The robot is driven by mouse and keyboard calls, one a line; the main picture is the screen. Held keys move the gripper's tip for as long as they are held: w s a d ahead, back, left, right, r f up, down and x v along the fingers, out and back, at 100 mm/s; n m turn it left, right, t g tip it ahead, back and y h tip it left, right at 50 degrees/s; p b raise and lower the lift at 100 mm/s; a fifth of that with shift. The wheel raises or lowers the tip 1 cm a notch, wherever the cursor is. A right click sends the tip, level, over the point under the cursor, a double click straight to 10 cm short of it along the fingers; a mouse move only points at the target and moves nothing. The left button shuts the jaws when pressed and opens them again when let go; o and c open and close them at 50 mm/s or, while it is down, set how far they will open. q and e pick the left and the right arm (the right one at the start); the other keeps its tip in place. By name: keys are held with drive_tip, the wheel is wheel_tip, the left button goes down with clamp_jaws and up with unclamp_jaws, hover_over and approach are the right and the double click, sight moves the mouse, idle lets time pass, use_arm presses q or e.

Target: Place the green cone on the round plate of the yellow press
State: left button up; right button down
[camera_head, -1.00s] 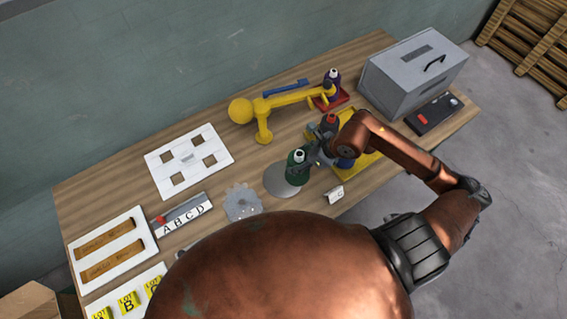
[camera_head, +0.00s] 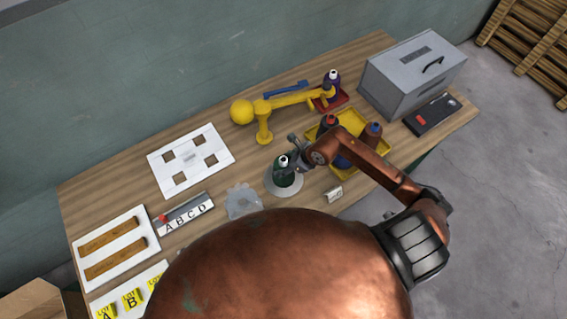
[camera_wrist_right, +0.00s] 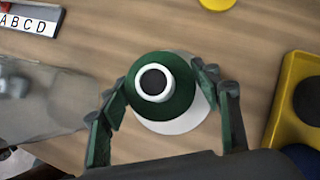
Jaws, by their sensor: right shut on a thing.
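The green cone (camera_head: 283,178), dark green with a white, dark-centred top, is held upright by my right gripper (camera_head: 290,163). In the right wrist view the cone (camera_wrist_right: 164,104) sits between the two fingers of the right gripper (camera_wrist_right: 162,82). The pale round plate (camera_head: 287,192) lies directly beneath the cone, and its rim also shows in the right wrist view (camera_wrist_right: 185,124). I cannot tell whether the cone touches it. The yellow press (camera_head: 285,101), with a long arm and round knob, stands behind. My left gripper is not in view.
A grey box (camera_head: 411,75) stands at the back right.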

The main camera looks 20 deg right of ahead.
drive_tip(key=c, duration=0.7)
unclamp_jaws()
drive_tip(key=shift+b+v, duration=0.9)
drive_tip(key=shift+v, duration=5.15)
